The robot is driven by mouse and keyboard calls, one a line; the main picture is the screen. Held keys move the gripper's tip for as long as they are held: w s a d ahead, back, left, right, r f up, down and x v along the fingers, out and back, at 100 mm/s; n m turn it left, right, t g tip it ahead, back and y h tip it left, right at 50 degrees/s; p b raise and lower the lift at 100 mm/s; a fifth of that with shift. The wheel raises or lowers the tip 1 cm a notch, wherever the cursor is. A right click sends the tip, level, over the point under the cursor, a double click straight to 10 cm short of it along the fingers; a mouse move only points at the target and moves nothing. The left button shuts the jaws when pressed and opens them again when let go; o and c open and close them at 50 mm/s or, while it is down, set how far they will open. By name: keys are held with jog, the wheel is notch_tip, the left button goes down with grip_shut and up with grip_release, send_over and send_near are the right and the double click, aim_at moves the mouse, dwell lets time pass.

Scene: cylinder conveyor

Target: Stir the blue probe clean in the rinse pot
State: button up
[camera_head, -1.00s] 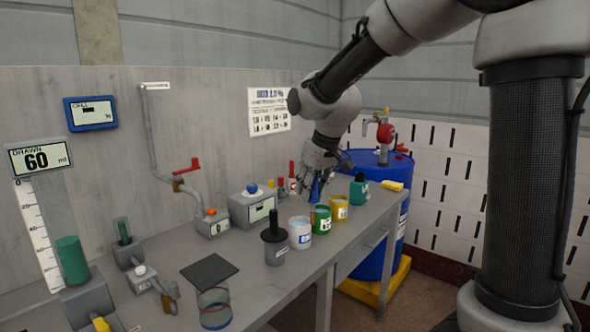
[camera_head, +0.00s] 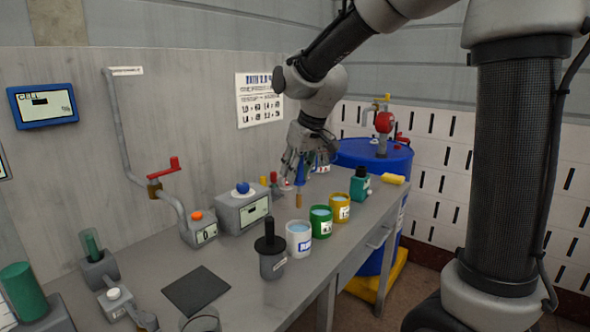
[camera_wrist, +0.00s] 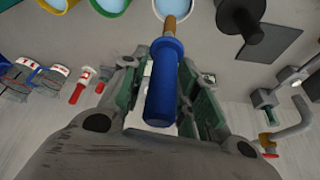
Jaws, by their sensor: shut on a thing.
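My gripper (camera_head: 302,158) is shut on the blue probe (camera_wrist: 165,85) and also shows in the wrist view (camera_wrist: 165,88). The probe has a blue handle with a collar and a brown tip (camera_head: 298,200), which points down and is in the open, behind the pots in the head view. A white pot (camera_head: 299,248) with a blue label, a green pot (camera_head: 320,230) and a yellow pot (camera_head: 340,214) stand in a row, each with pale blue liquid. In the wrist view the tip overlaps the white pot (camera_wrist: 178,10). I cannot read which pot is the rinse pot.
A dark plunger-topped grey cup (camera_head: 272,262) stands left of the white pot. A meter box (camera_head: 243,212) stands at the back. A flat dark pad (camera_head: 196,289) lies front left.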

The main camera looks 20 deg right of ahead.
aim_at(298, 204)
jog(key=shift+f, duration=2.3)
jog(key=shift+f, duration=0.1)
notch_tip(298, 204, down, 7)
dwell(0.4)
jog(key=shift+d, duration=0.1)
